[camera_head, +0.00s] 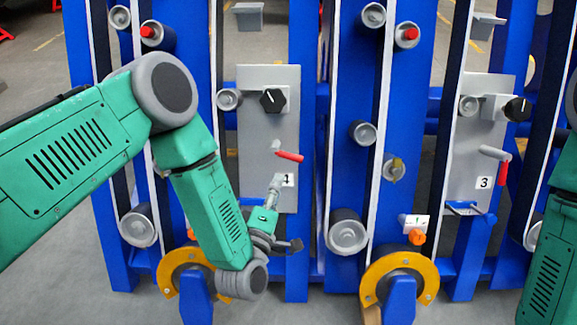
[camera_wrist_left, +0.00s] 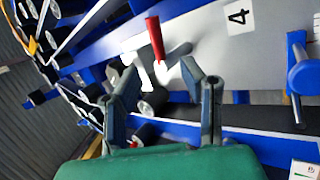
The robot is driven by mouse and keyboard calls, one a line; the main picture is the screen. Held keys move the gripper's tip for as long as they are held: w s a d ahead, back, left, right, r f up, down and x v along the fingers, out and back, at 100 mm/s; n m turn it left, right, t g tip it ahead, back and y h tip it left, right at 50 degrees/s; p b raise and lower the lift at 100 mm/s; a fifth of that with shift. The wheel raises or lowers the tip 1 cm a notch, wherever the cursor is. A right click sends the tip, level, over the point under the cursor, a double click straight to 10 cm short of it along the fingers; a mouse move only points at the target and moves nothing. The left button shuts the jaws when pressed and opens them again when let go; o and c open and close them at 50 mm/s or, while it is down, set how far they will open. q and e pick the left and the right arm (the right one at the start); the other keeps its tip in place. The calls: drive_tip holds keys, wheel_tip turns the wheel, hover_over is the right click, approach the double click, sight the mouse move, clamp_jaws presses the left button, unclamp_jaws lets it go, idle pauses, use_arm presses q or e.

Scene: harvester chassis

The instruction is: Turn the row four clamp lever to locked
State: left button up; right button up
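The row four clamp lever (camera_head: 290,156) has a red handle on a grey pivot. It sits on the grey panel marked 4 (camera_head: 256,180), and its handle points right and slightly down in the head view. In the left wrist view the red lever (camera_wrist_left: 156,40) stands just beyond the fingertips, apart from them. My left gripper (camera_head: 286,214) is below the lever, in front of the panel's lower edge. In the left wrist view the left gripper (camera_wrist_left: 161,68) has its fingers spread with nothing between them. My right gripper is out of view.
A black knob (camera_head: 273,100) sits above the lever. At right, panel 3 (camera_head: 470,170) carries a red lever (camera_head: 505,170) hanging down. Blue uprights, grey rollers and yellow rings (camera_head: 425,270) stand close around. Part of my right arm shows at the right edge.

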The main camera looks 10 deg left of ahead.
sight(289, 157)
use_arm(q)
drive_tip(key=w, duration=0.3)
drive_tip(key=w+b, duration=0.1)
drive_tip(key=w, duration=0.2)
drive_tip(key=w+b, duration=0.1)
drive_tip(key=w, duration=0.2)
drive_tip(key=shift+w+d+r, duration=0.15)
drive_tip(key=shift+w+d, duration=0.15)
drive_tip(key=shift+d, duration=0.1)
drive_tip(key=shift+w+r, duration=0.1)
drive_tip(key=shift+w, duration=0.35)
